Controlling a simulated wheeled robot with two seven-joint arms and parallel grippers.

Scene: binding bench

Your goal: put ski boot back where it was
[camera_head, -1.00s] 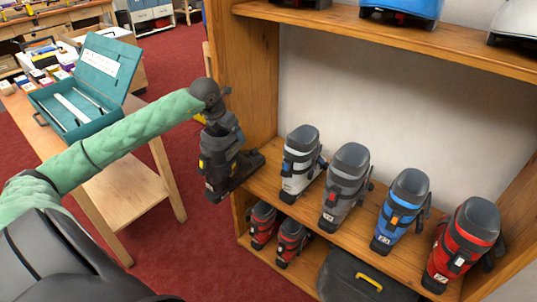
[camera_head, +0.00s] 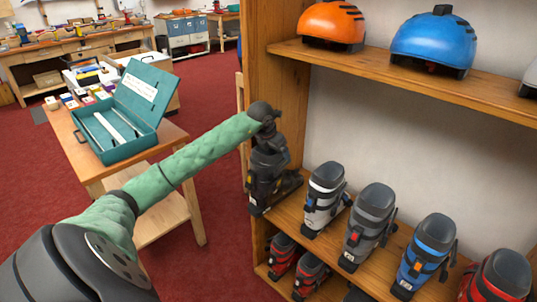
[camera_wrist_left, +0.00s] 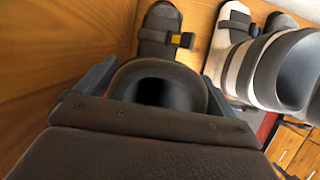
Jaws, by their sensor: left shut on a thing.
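A black ski boot (camera_head: 266,178) hangs upright from my left gripper (camera_head: 266,138) at the left end of the boot shelf (camera_head: 318,243), beside the left side panel. My left gripper is shut on the top of its cuff; I cannot tell whether the sole touches the shelf. In the left wrist view the fingers (camera_wrist_left: 155,100) sit on either side of the boot's dark cuff opening (camera_wrist_left: 160,78). A white-grey boot (camera_head: 324,200) stands just right of it, apart in the head view. My right gripper is not in view.
Grey (camera_head: 369,228) and blue (camera_head: 425,257) boots and a red one (camera_head: 497,280) continue the row. Small red boots (camera_head: 282,255) stand below, and helmets (camera_head: 332,24) above. A teal toolbox (camera_head: 122,112) sits on a wooden table at left.

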